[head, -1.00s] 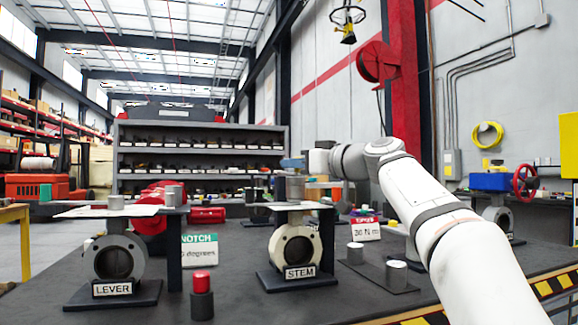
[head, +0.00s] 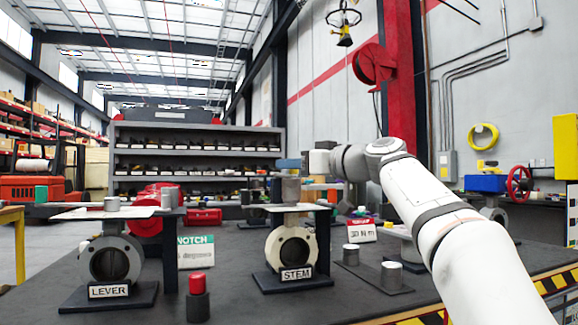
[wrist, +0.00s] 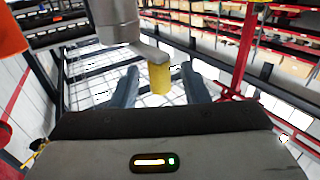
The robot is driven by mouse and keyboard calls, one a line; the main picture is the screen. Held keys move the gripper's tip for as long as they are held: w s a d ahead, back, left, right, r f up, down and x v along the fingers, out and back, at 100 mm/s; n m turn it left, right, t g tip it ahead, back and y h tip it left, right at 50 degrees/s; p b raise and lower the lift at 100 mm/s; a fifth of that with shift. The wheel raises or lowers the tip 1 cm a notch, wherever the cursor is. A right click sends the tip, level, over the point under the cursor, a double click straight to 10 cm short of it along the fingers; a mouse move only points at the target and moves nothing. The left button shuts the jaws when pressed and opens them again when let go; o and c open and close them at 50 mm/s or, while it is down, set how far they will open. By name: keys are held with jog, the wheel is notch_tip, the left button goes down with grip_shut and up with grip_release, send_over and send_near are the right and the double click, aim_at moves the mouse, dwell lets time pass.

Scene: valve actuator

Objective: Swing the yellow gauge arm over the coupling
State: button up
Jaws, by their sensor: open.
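In the wrist view, a yellow block (wrist: 159,78) hangs from the end of a short flat grey arm (wrist: 150,54), which runs from a grey cylinder (wrist: 117,22). My gripper (wrist: 160,88) is open, with one blue finger on each side of the yellow block; a gap shows on both sides. In the head view my gripper (head: 288,163) is above a grey cylinder (head: 291,190) on the plate over the valve labelled STEM (head: 291,248). The yellow block cannot be made out there. I cannot tell which part is the coupling.
A valve labelled LEVER (head: 116,258) stands to the left, with a red-topped post (head: 198,297) between the two valves. Short grey cylinders on a dark plate (head: 372,278) lie right of the STEM valve. A blue valve with a red handwheel (head: 519,184) stands far right.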

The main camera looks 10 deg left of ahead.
jog(key=v, duration=0.7)
